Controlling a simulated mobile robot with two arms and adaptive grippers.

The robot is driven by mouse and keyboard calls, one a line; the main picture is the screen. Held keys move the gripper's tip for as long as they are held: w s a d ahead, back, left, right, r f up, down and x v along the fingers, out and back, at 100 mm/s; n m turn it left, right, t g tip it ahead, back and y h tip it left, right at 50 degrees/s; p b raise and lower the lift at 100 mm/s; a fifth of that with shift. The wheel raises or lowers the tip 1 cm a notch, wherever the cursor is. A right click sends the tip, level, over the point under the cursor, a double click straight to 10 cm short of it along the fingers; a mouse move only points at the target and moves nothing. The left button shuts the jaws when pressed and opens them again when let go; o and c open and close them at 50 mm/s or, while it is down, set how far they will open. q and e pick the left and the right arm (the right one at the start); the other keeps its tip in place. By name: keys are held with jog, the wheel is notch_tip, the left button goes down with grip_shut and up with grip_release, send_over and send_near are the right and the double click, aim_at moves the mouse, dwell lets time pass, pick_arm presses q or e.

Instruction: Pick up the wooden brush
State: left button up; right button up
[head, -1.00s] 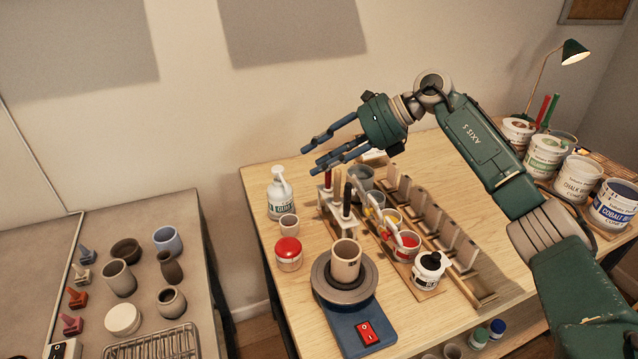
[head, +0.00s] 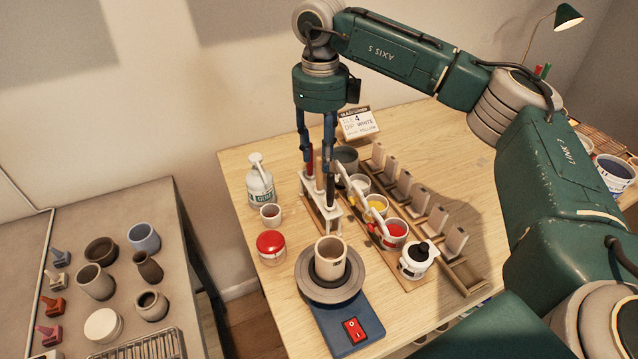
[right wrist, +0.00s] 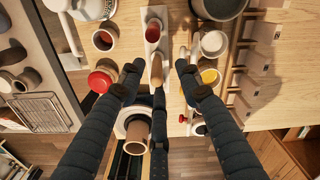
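The wooden brush (head: 319,168) stands upright in a white rack (head: 333,222), between a red-handled tool (head: 310,158) and a dark-handled tool. In the right wrist view the wooden brush (right wrist: 156,70) shows as a tan handle end between my spread fingers. My right gripper (head: 317,158) points straight down over the rack, open, with its fingertips around the upper part of the brush. In the right wrist view the gripper (right wrist: 157,72) has a gap on both sides of the handle; contact with the rear finger cannot be told. My left gripper is not in view.
A pottery wheel with a beige cup (head: 330,260) stands in front of the rack. A glue bottle (head: 260,180) and red-lidded jar (head: 271,246) are to its left. Paint cups (head: 394,233) and a row of tiles (head: 437,221) are close on the right.

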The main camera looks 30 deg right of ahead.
aim_at(320, 189)
jog(key=shift+s+f+p, duration=0.1)
jog(key=shift+f+p, duration=0.3)
jog(key=f, duration=0.1)
jog(key=f+p, duration=0.1)
jog(key=f, duration=0.1)
jog(key=shift+s+a+f, duration=0.15)
jog(key=shift+a+f, duration=0.05)
jog(key=shift+f, duration=0.4)
grip_shut()
